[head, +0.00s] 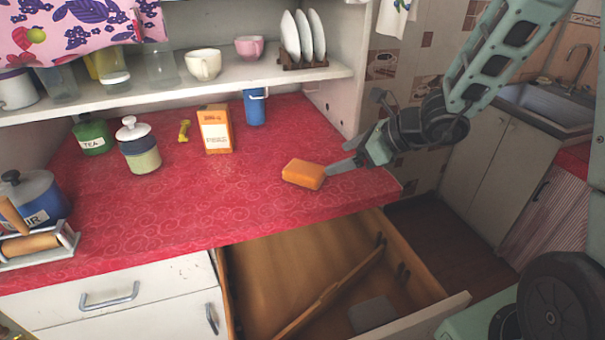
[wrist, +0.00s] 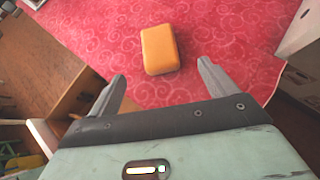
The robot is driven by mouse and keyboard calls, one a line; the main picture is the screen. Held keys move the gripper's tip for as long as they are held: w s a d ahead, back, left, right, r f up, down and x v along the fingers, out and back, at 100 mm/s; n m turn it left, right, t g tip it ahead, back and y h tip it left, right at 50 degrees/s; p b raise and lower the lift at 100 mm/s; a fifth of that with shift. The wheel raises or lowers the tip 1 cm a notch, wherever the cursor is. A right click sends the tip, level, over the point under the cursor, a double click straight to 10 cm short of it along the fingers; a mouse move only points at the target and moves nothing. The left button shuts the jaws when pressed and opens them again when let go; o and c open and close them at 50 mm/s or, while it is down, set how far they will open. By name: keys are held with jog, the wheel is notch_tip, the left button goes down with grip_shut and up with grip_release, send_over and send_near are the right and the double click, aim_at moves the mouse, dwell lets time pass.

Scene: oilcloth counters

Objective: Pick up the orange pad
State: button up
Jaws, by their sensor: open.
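The orange pad (head: 303,173) lies flat on the red patterned counter (head: 235,210), near its right end. It also shows in the wrist view (wrist: 160,50), ahead of my fingertips and roughly between their lines. My gripper (head: 341,167) is just to the right of the pad in the head view. In the wrist view my gripper (wrist: 162,72) has its two fingers spread wide with nothing between them. One fingertip looks close to the pad in the head view; I cannot tell whether it touches.
An orange box (head: 215,130), a blue cup (head: 255,107) and a white-lidded jar (head: 139,146) stand behind the pad. A shelf (head: 240,76) with cups and plates hangs above. An open drawer (head: 280,265) juts out below the counter. The counter around the pad is clear.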

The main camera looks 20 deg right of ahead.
aim_at(307, 168)
jog(key=x, duration=0.6)
jog(key=shift+w+a+f, duration=0.1)
jog(key=shift+a, duration=0.1)
jog(key=shift+p+x, duration=0.7)
jog(key=shift+x, duration=2)
jog(key=shift+a, duration=0.1)
jog(key=c, duration=1.1)
